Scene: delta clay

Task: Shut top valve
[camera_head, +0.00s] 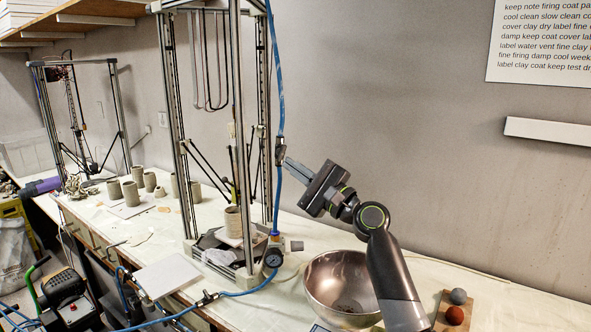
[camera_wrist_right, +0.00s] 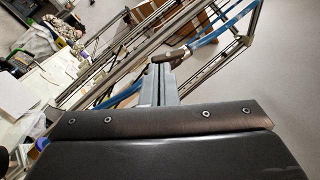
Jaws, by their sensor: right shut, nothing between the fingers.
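The top valve (camera_head: 280,150) is a small grey inline fitting on the blue hose (camera_head: 278,85), which hangs down the front right post of the nearer metal frame. My right gripper (camera_head: 288,163) reaches it from the right with shut, empty fingers. The fingertips are at or just beside the valve; I cannot tell whether they touch it. In the right wrist view the shut fingers (camera_wrist_right: 160,85) point at the valve (camera_wrist_right: 170,55), and the tips overlap its lower edge. The handle's exact position is unclear. My left gripper is not in view.
A pressure gauge with regulator (camera_head: 273,258) is below on the hose, and another valve (camera_head: 207,298) lies on the lower hose run. A metal bowl (camera_head: 340,283) stands under my right arm. Clay cups (camera_head: 131,193) stand at left.

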